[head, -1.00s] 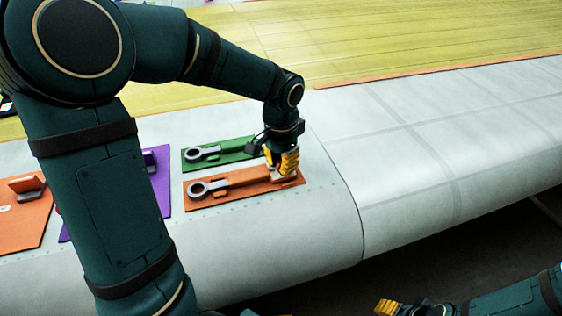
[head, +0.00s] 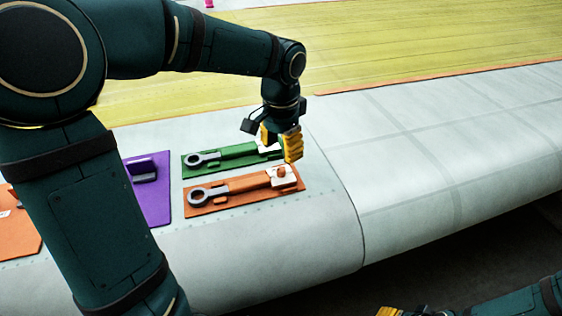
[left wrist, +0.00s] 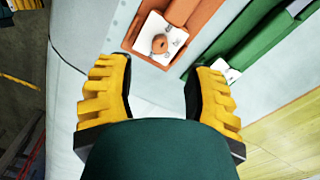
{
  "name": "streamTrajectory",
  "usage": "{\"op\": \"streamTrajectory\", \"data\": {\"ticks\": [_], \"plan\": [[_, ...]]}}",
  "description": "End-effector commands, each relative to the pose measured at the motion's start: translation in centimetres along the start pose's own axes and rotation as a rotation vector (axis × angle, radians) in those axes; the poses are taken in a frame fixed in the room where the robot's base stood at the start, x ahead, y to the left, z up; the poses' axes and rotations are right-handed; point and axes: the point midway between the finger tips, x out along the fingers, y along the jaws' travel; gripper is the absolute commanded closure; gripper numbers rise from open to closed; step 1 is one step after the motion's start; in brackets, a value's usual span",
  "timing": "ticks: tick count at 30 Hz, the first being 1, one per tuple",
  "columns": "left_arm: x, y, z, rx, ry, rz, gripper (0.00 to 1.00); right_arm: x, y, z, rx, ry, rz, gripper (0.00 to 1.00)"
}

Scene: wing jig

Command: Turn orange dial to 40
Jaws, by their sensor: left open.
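The orange dial (head: 282,172) sits on a white scale plate at the right end of the orange panel (head: 228,202). In the left wrist view the orange dial (left wrist: 160,44) shows as a small round knob on the white plate; its marks are too small to read. My left gripper (head: 280,143) is open and empty, above and slightly behind the orange dial, in front of the green panel's right end. In the left wrist view its yellow fingers (left wrist: 163,70) are spread apart, with the dial beyond them. My right gripper (head: 390,311) is mostly cut off at the bottom edge.
A green panel (head: 197,171) with a similar grey lever lies just behind the orange one. A purple panel (head: 158,208) and another orange panel lie to the left, partly behind my left arm. The pale wing surface (head: 430,160) to the right is clear.

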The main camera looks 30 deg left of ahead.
Motion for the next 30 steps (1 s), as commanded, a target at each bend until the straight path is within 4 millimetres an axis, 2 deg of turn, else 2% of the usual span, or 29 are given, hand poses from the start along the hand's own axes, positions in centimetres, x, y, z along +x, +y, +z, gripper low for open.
{"op": "streamTrajectory", "data": {"ticks": [3,9,30], "plan": [[-2.3,0.0,-0.1,0.001,0.004,-0.001,0.48,0.0,0.0,0.0,0.0,0.0,0.0,0.49],[-4.6,0.0,0.0,0.001,0.002,0.0,0.48,0.0,0.0,0.0,0.0,0.0,0.0,0.49],[-5.5,0.0,0.0,0.001,0.0,0.0,0.48,-0.3,-0.1,0.0,0.0,0.0,0.0,0.49]]}}
